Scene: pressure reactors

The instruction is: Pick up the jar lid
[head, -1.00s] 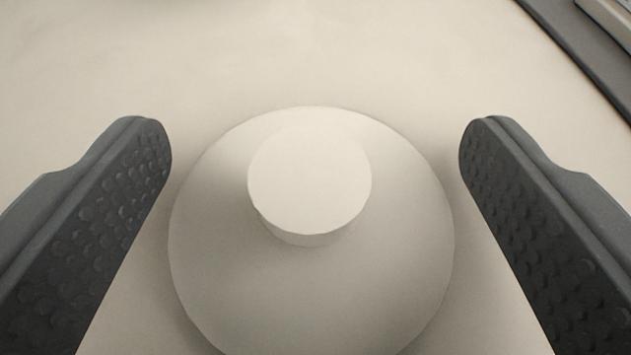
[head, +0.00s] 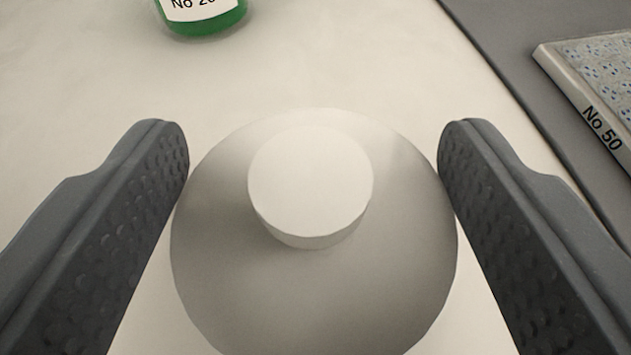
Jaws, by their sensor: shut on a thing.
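The jar lid (head: 312,290) is a pale round disc with a raised round knob on top, in the middle of the head view. My gripper (head: 313,165) is shut on the lid, with one dark dimpled finger against its left rim and the other against its right rim. The lid appears lifted above the pale surface. The underside of the lid and its lower edge are hidden.
A green object with a white label (head: 200,12) stands at the top, partly cut off. A book-like block marked "No 50" (head: 590,95) lies at the right on a grey strip (head: 500,50). The pale surface (head: 330,55) between them is clear.

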